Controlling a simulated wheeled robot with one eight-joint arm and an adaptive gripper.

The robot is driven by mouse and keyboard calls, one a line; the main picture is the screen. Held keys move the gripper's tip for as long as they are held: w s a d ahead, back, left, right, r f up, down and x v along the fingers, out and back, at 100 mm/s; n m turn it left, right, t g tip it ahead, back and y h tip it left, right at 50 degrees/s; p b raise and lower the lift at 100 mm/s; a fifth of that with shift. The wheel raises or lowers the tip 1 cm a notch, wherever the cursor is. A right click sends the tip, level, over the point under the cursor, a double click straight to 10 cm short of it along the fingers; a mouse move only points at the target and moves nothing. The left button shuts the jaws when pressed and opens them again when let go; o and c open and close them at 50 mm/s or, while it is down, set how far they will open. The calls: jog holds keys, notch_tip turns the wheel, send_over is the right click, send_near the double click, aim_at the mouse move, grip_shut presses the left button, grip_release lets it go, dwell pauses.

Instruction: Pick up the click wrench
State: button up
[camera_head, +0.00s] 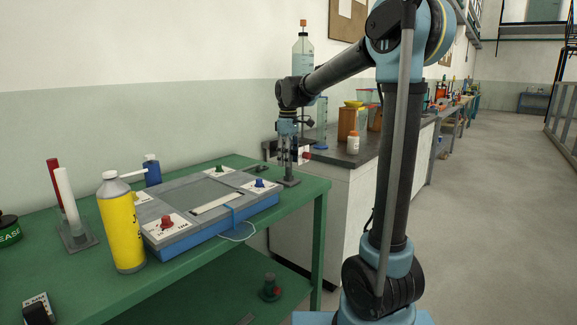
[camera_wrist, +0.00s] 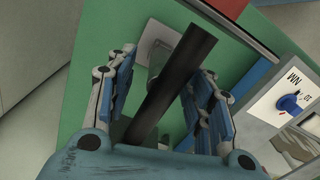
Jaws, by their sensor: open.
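My gripper (camera_head: 287,155) hangs fingers-down over the far right end of the green bench in the head view. In the wrist view my gripper (camera_wrist: 162,66) is open, with a finger on either side of a dark bar. This dark bar (camera_wrist: 180,72) looks like the click wrench, but its ends are partly hidden. It runs aslant between the fingers, and I cannot tell whether they touch it. Below it is a grey stand plate (camera_wrist: 160,38), which also shows as a grey base (camera_head: 290,181) in the head view. My fingers hide most of the wrench there.
A blue-grey panel box (camera_head: 210,205) with coloured knobs lies left of the gripper; a blue knob (camera_wrist: 290,103) shows close by in the wrist view. A yellow bottle (camera_head: 121,225) stands at the front left. A counter (camera_head: 345,158) with bottles lies behind. The bench edge is close.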

jog(key=shift+f, duration=0.35)
grip_shut()
